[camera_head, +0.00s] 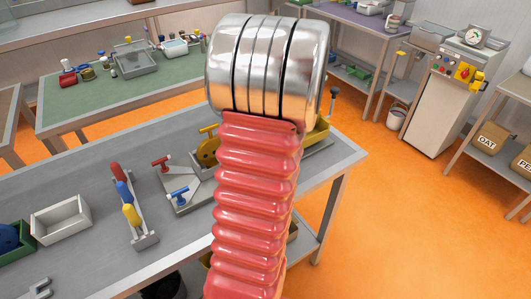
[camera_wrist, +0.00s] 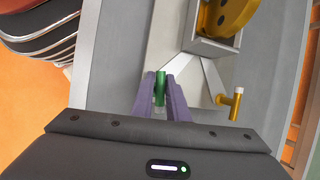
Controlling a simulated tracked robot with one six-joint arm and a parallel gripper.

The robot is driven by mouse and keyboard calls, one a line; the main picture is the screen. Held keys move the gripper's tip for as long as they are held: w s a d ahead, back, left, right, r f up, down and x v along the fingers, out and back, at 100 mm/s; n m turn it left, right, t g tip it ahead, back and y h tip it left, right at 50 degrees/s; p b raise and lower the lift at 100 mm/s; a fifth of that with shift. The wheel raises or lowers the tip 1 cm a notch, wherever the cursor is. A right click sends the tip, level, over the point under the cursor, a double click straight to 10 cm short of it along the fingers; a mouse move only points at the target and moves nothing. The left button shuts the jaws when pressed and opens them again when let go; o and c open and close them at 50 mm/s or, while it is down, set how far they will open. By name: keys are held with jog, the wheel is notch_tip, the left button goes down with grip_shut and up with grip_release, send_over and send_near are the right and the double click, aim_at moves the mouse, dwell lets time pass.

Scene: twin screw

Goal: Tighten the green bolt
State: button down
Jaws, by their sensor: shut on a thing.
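The green bolt (camera_wrist: 160,86) shows in the wrist view, upright in the picture, beside a pale grey plate (camera_wrist: 169,38). My gripper (camera_wrist: 160,90) has its two purple fingers closed on it from both sides. A whitish part shows below the green between the fingers. The lower fingers and the dark wrist housing cover what lies under it. In the head view my red ribbed arm hides both the green bolt and my gripper. I cannot tell how far the bolt is screwed in.
A yellow bolt (camera_wrist: 235,102) sits right of my gripper, below a yellow wheel (camera_wrist: 228,14) in a grey bracket. The head view shows a red-handled bolt (camera_head: 160,163), a blue-handled bolt (camera_head: 178,194), a rack with coloured handles (camera_head: 131,205) and a white box (camera_head: 61,219).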

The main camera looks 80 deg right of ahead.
jog(key=shift+s+d, duration=0.15)
jog(key=c, duration=1.8)
grip_release()
jog(key=shift+o, duration=0.2)
jog(key=v, duration=1.3)
jog(key=shift+s+r, duration=0.2)
jog(key=shift+r, duration=0.1)
jog(key=shift+w, duration=0.15)
